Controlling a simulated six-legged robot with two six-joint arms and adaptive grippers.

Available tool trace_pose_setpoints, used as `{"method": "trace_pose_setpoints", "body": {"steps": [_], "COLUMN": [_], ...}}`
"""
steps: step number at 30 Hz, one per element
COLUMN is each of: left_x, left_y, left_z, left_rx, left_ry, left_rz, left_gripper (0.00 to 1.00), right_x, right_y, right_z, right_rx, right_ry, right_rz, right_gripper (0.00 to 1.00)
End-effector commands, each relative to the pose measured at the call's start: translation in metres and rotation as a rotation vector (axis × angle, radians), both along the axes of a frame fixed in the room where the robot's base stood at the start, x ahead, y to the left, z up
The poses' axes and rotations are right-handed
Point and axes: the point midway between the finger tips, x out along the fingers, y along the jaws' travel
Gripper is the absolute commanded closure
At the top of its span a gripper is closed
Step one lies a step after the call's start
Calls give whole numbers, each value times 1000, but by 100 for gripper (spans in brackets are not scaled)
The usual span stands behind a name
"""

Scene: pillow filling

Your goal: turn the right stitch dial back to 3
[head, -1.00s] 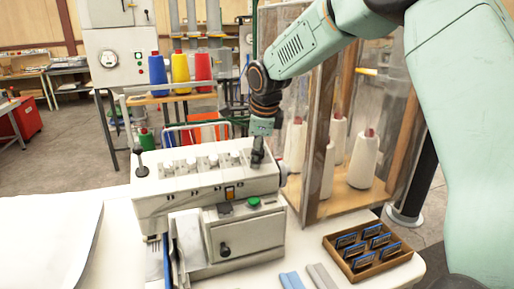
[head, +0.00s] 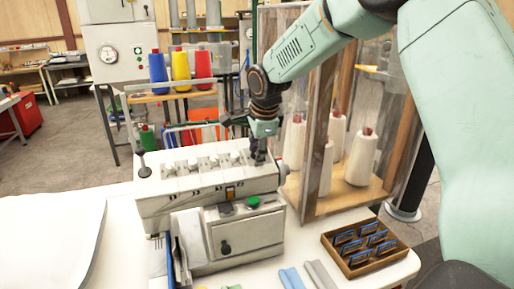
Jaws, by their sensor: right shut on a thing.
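The white sewing machine (head: 155,209) stands on the white table with a row of several pale dials (head: 202,163) along its top. My right gripper (head: 259,158) points down at the right end of that row. It is shut on the right stitch dial, which its fingers mostly hide. I cannot read the number the dial is set to. My left gripper is not in view.
A wooden tray (head: 351,272) with several blue-edged cards sits at the table's right. A clear-walled cabinet (head: 322,130) with white thread cones stands close behind my right gripper. Blue and grey strips (head: 292,279) lie at the front edge.

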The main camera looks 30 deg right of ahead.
Motion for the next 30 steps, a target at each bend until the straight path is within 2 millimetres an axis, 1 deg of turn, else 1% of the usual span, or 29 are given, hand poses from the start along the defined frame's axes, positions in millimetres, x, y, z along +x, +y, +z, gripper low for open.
{"method": "trace_pose_setpoints", "body": {"steps": [1,30], "left_x": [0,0], "left_y": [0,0], "left_z": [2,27], "left_rx": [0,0], "left_ry": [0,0], "left_rz": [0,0], "left_gripper": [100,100], "right_x": [-2,-3], "right_y": [-2,-2], "right_z": [-5,-6], "right_rx": [-9,-120], "right_ry": [12,43], "right_rz": [19,333], "right_gripper": [74,81]}}
